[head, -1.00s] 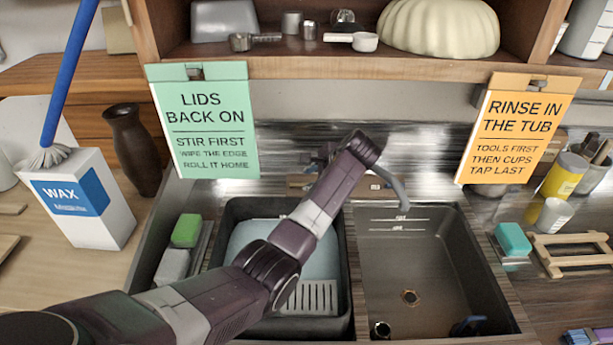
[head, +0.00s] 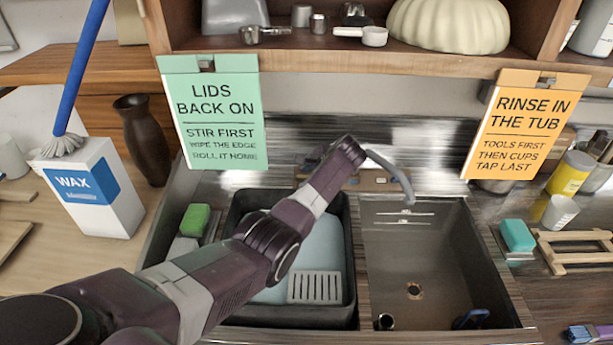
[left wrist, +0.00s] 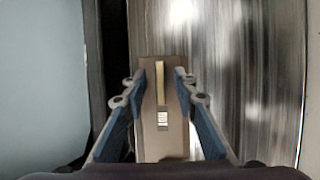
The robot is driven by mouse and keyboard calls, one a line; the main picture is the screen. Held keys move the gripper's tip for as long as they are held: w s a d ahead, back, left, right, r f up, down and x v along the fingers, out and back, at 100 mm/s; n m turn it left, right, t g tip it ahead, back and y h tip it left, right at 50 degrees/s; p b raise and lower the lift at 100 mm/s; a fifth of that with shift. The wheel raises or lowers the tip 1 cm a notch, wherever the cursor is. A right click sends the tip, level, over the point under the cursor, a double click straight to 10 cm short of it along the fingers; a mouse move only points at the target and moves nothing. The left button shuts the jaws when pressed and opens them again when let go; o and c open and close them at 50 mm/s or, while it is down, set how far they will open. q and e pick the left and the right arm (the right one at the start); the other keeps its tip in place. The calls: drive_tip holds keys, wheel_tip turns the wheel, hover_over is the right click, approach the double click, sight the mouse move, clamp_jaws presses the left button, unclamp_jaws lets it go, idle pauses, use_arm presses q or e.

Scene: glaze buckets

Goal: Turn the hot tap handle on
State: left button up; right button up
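The tap's curved grey spout (head: 396,178) rises behind the two basins, from a tan tap block (head: 372,181). My left arm reaches across the left basin, and its gripper (head: 316,160) is at the back of the basins, left of the spout, small and partly hidden by my wrist. In the left wrist view, the two blue-grey fingers (left wrist: 160,82) stand apart on either side of a tan plate (left wrist: 152,70). A narrow pale yellow bar (left wrist: 160,84), possibly a tap handle, shows between them above a small white label. I cannot tell whether it is touched. My right gripper is not in view.
The left basin (head: 348,290) holds a pale blue surface and a slotted grey piece. The right basin (head: 425,255) looks empty of water. A green sign (head: 222,150) and an orange sign (head: 510,140) hang from the shelf above. A wax box (head: 115,195) stands left.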

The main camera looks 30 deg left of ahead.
use_arm(q)
drive_tip(key=shift+c, duration=0.7)
clamp_jaws()
drive_tip(key=n+h+b, duration=0.1)
drive_tip(key=n+b, duration=0.1)
drive_tip(key=n, duration=0.1)
drive_tip(key=shift+w+f+g, duration=0.1)
drive_tip(key=shift+g, duration=0.3)
drive_tip(key=n+g+h+b, duration=0.1)
drive_tip(key=n+b, duration=0.2)
drive_tip(key=n, duration=0.1)
drive_tip(key=shift+a, duration=0.1)
drive_tip(key=n+h+b, duration=0.1)
drive_tip(key=n, duration=0.1)
drive_tip(key=shift+n, duration=0.4)
drive_tip(key=shift+r+n+h, duration=0.2)
drive_tip(key=shift+n+h, duration=0.6)
drive_tip(key=shift+n, duration=0.6)
